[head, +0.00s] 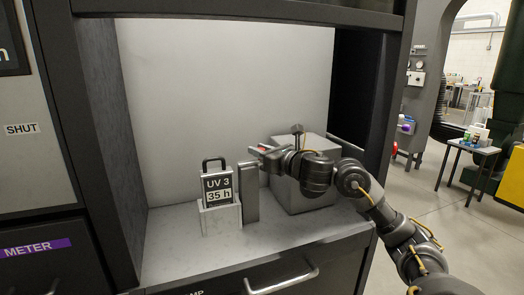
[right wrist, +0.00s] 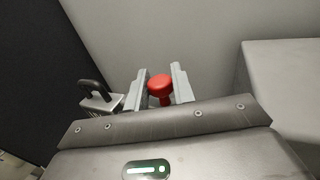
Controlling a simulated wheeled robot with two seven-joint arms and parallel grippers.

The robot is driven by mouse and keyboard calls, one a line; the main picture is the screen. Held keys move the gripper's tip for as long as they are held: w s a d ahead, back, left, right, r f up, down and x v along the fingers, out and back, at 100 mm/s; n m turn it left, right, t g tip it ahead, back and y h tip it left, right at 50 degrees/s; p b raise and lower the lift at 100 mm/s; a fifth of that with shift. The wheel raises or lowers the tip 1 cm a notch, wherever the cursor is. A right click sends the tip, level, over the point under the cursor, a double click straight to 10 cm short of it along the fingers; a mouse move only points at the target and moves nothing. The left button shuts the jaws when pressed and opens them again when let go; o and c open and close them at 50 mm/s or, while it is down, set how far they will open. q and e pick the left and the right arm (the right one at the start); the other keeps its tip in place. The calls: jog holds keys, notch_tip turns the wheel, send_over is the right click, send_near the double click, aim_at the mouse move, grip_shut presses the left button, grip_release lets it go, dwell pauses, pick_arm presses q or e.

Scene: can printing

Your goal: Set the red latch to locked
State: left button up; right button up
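The red latch shows as a round red knob on a short stem (right wrist: 160,86) in the right wrist view. A small bit of its red (head: 264,150) shows at my right gripper in the head view. My right gripper (head: 258,154) reaches in from the right, above a grey upright post (head: 250,195). In the right wrist view its two fingers (right wrist: 161,88) stand apart on either side of the knob, with gaps beside the stem. I cannot tell whether they touch the knob's head. The latch's base is hidden. My left gripper is not in view.
A UV 3 lamp unit labelled 35 h (head: 217,186), with a dark handle, stands on a pale block (head: 221,219) left of the post. A grey box (head: 305,200) stands behind my right arm. Bay walls enclose both sides. A drawer handle (head: 281,281) juts out below.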

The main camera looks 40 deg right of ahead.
aim_at(249, 161)
grip_shut()
jog(key=shift+w+a, duration=0.25)
jog(key=shift+a, duration=0.55)
jog(key=shift+w+a, duration=0.25)
jog(key=shift+a, duration=0.5)
jog(key=o, duration=0.6)
grip_release()
jog(key=shift+o, duration=1.3)
jog(key=shift+w+a, duration=0.1)
jog(key=shift+a, duration=0.05)
